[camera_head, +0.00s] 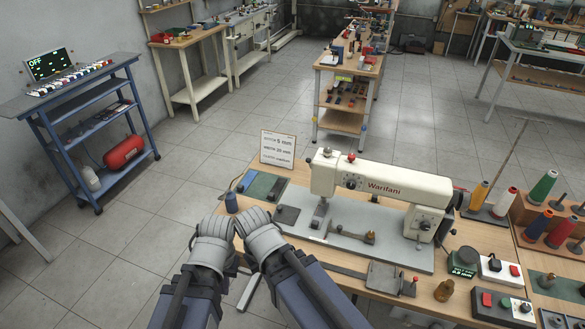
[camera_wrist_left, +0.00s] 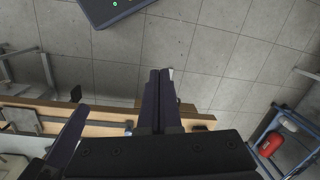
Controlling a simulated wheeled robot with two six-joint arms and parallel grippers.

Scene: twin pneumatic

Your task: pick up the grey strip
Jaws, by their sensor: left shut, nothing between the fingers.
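Several flat, muted strips lie side by side at the back left of the sewing table. A grey-looking strip (camera_head: 246,181) is beside a green strip (camera_head: 262,186); at this size I cannot be sure which is the task's grey strip. My left gripper (camera_head: 214,226) is near the table's left edge, in front of the strips and apart from them. In the left wrist view its dark fingers (camera_wrist_left: 158,76) are together and empty. My right gripper (camera_head: 256,220) is close beside it; its fingertips cannot be made out.
A white sewing machine (camera_head: 380,190) stands on the table, with a sign card (camera_head: 277,149) behind the strips. Thread cones and a switch box (camera_head: 500,270) are at the right. The floor left of the table is clear.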

